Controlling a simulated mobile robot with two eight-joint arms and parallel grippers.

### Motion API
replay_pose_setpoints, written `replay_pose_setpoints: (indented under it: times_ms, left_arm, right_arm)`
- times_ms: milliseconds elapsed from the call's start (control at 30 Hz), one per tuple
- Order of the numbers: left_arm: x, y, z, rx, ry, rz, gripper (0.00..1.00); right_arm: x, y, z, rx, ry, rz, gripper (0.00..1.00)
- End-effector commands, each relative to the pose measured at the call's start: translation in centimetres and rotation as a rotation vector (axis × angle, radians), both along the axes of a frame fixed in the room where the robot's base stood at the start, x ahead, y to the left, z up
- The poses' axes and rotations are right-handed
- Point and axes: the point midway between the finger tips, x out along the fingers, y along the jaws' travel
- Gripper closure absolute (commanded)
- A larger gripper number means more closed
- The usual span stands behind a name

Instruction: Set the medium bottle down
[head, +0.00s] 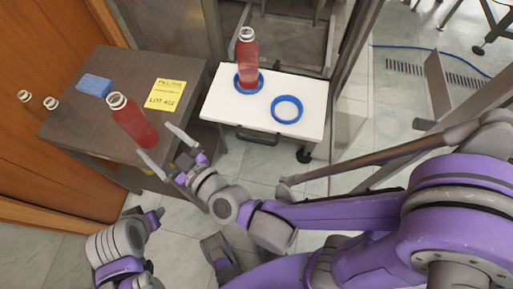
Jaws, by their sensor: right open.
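A bottle with red contents and a white neck (132,122) stands near the front edge of the dark table; I cannot tell which bottle is the medium one. My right gripper (166,150) is open, its two fingers spread just beside the lower part of this bottle, with nothing held. A second red bottle (248,62) stands upright in a blue ring (238,85) on the white cart top. Another blue ring (287,109) on the cart is empty. My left gripper (153,217) is low at the lower left, away from the bottles; its jaws are unclear.
The white cart (222,105) stands right of the table. A glass-panelled frame is close to the cart's right.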

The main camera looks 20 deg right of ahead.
Motion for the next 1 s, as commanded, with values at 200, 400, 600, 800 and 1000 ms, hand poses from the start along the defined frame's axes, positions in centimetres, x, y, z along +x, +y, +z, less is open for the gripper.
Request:
replay_pose_setpoints:
  times_ms: [200,400,600,800,1000]
  left_arm:
    - [0.0,0.0,0.0,0.000,0.000,0.000,0.48]
    - [0.0,0.0,0.0,0.000,0.000,0.000,0.48]
    - [0.0,0.0,0.0,0.000,0.000,0.000,0.48]
    - [0.0,0.0,0.0,0.000,0.000,0.000,0.48]
    - [0.0,0.0,0.0,0.000,0.000,0.000,0.48]
  right_arm:
    - [0.0,-5.9,-3.4,-0.114,0.292,0.053,0.00]
    - [-5.2,-17.2,-9.0,-0.228,0.789,-0.140,0.00]
    - [-10.8,-24.2,-10.8,-0.258,1.070,-0.366,0.00]
    - [-11.9,-25.4,-10.9,-0.260,1.118,-0.412,0.00]
    - [-11.8,-25.3,-10.9,-0.260,1.116,-0.409,0.00]
